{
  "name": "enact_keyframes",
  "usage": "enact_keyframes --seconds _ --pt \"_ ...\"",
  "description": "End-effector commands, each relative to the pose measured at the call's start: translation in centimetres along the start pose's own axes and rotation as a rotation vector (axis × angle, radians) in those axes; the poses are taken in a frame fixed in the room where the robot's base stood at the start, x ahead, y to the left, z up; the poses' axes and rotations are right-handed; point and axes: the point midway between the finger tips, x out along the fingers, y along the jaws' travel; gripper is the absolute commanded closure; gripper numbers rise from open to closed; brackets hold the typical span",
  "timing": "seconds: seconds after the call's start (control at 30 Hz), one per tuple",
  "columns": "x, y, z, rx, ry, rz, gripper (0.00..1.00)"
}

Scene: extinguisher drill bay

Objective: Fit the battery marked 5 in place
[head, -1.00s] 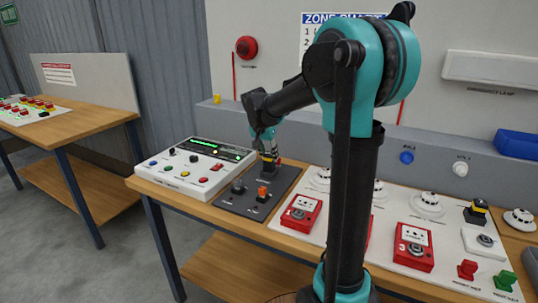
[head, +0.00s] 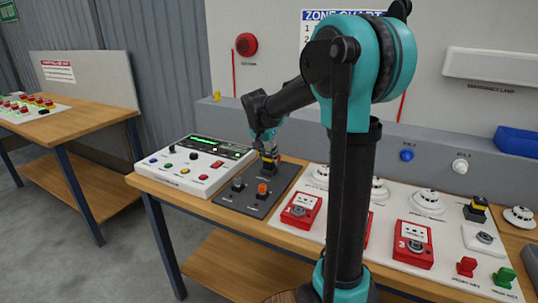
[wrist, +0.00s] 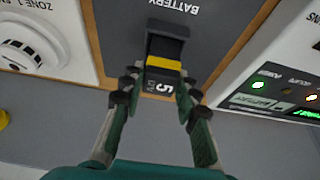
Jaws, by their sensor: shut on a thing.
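The battery marked 5 (wrist: 164,63) is a black block with a yellow band, and its 5 faces the wrist camera. My gripper (wrist: 157,88) is shut on it, one finger at each side. In the head view my gripper (head: 266,150) holds the battery (head: 268,167) at the back of a dark grey plate (head: 236,196). The word BATTERY shows on this plate in the wrist view, beyond the battery. The battery's underside is hidden, so I cannot tell whether it is seated.
A white console (head: 176,179) with buttons and a lit display stands left of the plate. A white board with red call points (head: 301,210) and detectors (head: 427,202) lies to the right. Another black and yellow block (head: 476,208) stands there. A grey ledge runs behind.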

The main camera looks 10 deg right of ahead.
Motion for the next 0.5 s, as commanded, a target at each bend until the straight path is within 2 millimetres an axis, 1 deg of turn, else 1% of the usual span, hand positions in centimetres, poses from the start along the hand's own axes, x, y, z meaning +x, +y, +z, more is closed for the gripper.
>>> enact_keyframes --seconds 0.5 --pt "0.67 -0.02 0.26 0.0 0.0 0.0 1.0"
